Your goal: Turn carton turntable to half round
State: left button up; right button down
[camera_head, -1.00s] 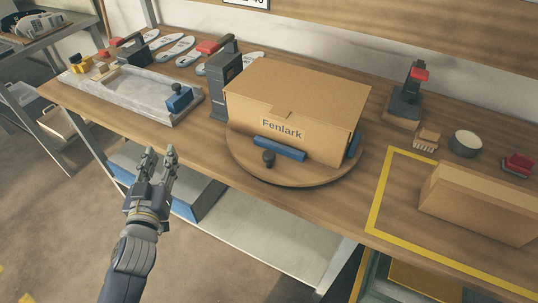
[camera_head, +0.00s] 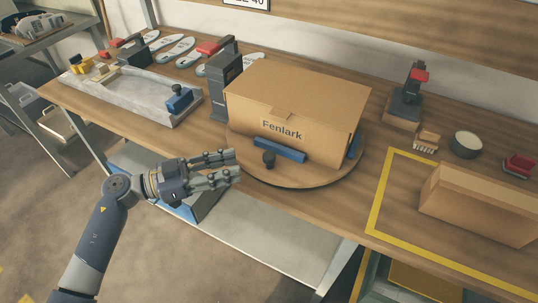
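A brown carton (camera_head: 292,109) marked "Fenlark" sits on a round wooden turntable (camera_head: 306,179) at the middle of the bench. Blue blocks sit against the carton on the turntable, one at its front (camera_head: 279,150) and one at its right end. A small dark knob (camera_head: 268,159) stands on the turntable's front rim. My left gripper (camera_head: 236,166) is open and empty. Its fingers point right, toward the knob, and appear a short way left of it. My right gripper does not show.
A dark grey post (camera_head: 222,86) stands left of the carton. A grey tray with a blue clamp (camera_head: 179,98) lies further left, with several insoles behind. At right are a yellow taped outline (camera_head: 376,205), another carton (camera_head: 482,204), a brush (camera_head: 426,140) and a round tin (camera_head: 466,144).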

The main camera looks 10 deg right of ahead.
aim_at(269, 154)
pick_arm(q)
jog(key=d, duration=0.3)
jog(key=w+d, duration=0.1)
jog(key=d, duration=0.3)
jog(key=w+d+p, duration=0.1)
jog(key=d, duration=0.2)
jog(key=shift+d, duration=0.15)
grip_shut()
